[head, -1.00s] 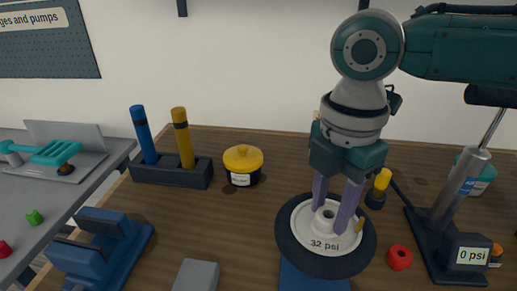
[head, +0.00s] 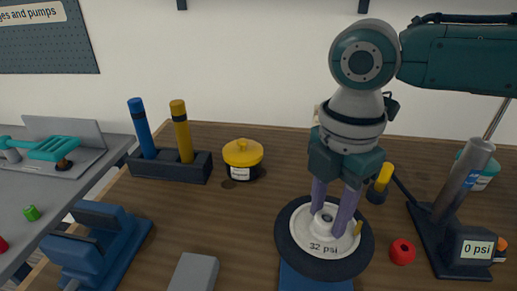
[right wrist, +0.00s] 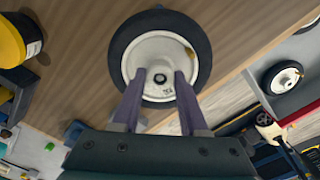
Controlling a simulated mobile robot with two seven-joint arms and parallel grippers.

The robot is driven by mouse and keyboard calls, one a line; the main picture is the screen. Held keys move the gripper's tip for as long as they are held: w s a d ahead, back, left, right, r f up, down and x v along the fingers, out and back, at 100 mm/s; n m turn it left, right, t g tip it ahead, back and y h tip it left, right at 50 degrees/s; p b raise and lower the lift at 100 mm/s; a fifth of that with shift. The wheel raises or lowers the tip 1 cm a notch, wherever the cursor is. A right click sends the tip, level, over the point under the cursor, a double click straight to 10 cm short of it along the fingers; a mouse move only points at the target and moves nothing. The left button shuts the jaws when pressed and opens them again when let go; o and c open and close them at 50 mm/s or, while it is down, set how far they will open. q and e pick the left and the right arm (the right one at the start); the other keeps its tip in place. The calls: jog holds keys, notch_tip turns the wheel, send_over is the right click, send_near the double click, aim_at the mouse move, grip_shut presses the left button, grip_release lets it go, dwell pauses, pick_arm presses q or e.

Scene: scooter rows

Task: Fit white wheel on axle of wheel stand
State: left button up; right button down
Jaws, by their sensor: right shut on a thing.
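The white wheel (head: 340,247), with a black tyre and "32 psi" on its face, is tilted towards me in the head view. My right gripper (head: 334,222) comes down from above and is shut on its raised hub. In the right wrist view the two purple fingers (right wrist: 158,85) lie on either side of the hub of the white wheel (right wrist: 145,53). A blue base (head: 305,282), perhaps the wheel stand, shows under the wheel's lower edge. Its axle is hidden, and I cannot tell whether the wheel touches it. My left gripper is not in view.
A black pump (head: 458,225) reading "0 psi" and a red ring (head: 402,252) stand right of the wheel. A yellow-lidded pot (head: 243,155), a tool holder (head: 170,168), a blue stand-like device (head: 100,245) and a grey block (head: 194,273) are left. Bare wood lies between.

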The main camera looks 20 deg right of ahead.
jog(key=shift+f+b, duration=0.7)
jog(key=shift+f, duration=0.5)
jog(key=shift+c, duration=1.8)
grip_release()
notch_tip(320, 180, up, 10)
